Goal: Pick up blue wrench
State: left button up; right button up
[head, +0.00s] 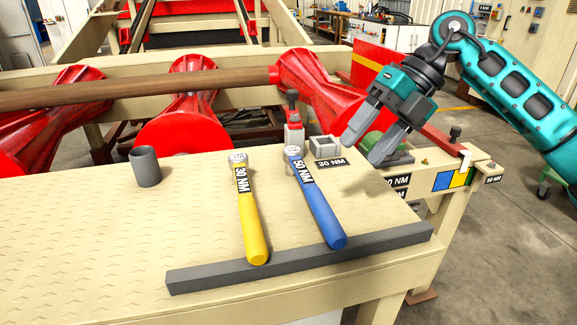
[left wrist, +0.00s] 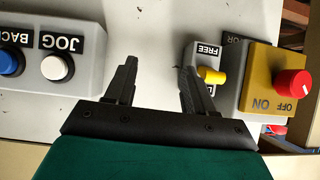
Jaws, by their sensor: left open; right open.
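The blue wrench (head: 318,203), labelled 50 NM, lies on the beige table (head: 90,225) in the head view, its lower end against a dark bar. A yellow wrench (head: 249,212), labelled 30 NM, lies to its left. My right gripper (head: 363,150) is open and empty, above the table's right side, to the right of the blue wrench and apart from it. My left gripper (left wrist: 158,72) shows only in the left wrist view. It is open, with nothing between its fingers, over a pale panel with buttons and a yellow-handled switch.
A dark bar (head: 300,258) runs along the table's front edge. A grey cup (head: 145,166) stands at the left. Red rollers (head: 185,118) and a brown pole (head: 140,91) lie behind. In the left wrist view, a yellow box with a red knob (left wrist: 290,83) and a JOG button box (left wrist: 55,55) flank the gripper.

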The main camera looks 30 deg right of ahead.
aim_at(320, 191)
jog(key=x, duration=0.6)
jog(key=shift+w+a+f, duration=0.2)
jog(key=shift+a+f, duration=0.05)
jog(key=shift+a, duration=0.05)
jog(key=shift+x, duration=3.05)
jog(key=shift+w+a+r, duration=0.1)
jog(key=shift+a, duration=0.05)
grip_shut()
jog(key=shift+r, duration=0.1)
